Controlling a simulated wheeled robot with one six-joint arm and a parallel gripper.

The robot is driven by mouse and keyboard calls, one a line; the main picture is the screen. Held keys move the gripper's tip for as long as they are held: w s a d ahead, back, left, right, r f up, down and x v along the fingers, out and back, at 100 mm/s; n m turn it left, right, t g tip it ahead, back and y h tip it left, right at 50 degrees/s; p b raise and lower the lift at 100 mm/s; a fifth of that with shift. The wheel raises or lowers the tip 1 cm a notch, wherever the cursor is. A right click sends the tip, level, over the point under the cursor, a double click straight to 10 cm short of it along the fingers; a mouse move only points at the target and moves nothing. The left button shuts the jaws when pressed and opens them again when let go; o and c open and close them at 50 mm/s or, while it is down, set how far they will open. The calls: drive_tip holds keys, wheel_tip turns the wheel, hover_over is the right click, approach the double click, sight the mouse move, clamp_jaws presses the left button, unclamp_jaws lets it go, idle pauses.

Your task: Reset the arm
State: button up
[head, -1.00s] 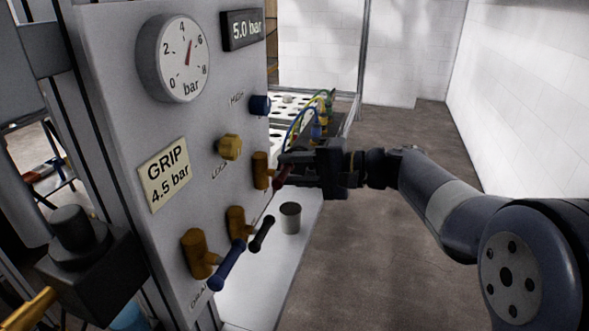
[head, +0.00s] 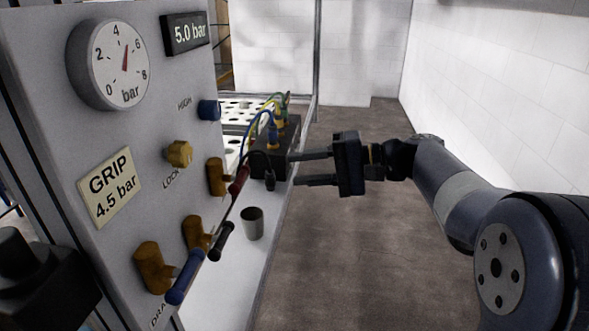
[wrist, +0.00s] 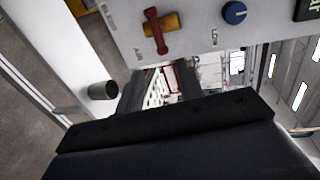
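My gripper (head: 312,168) is in the middle of the head view, its two fingers apart with nothing between them. It points left toward the grey valve panel (head: 140,190). The red-handled valve lever (head: 238,183) is just left of the fingertips, with a visible gap. It also shows in the wrist view (wrist: 155,32) on its brass body. My arm (head: 450,190) reaches in from the right.
The panel also carries a black lever (head: 221,241), a blue lever (head: 185,277), a yellow knob (head: 179,154), a blue knob (head: 209,110) and a gauge (head: 108,64). A grey cup (head: 252,223) stands on the white ledge. Open floor (head: 340,260) lies beneath my arm.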

sight(247, 173)
drive_tip(key=x, duration=1.1)
drive_tip(key=shift+p, duration=0.35)
drive_tip(key=shift+d, duration=0.1)
drive_tip(key=shift+d+r, duration=0.1)
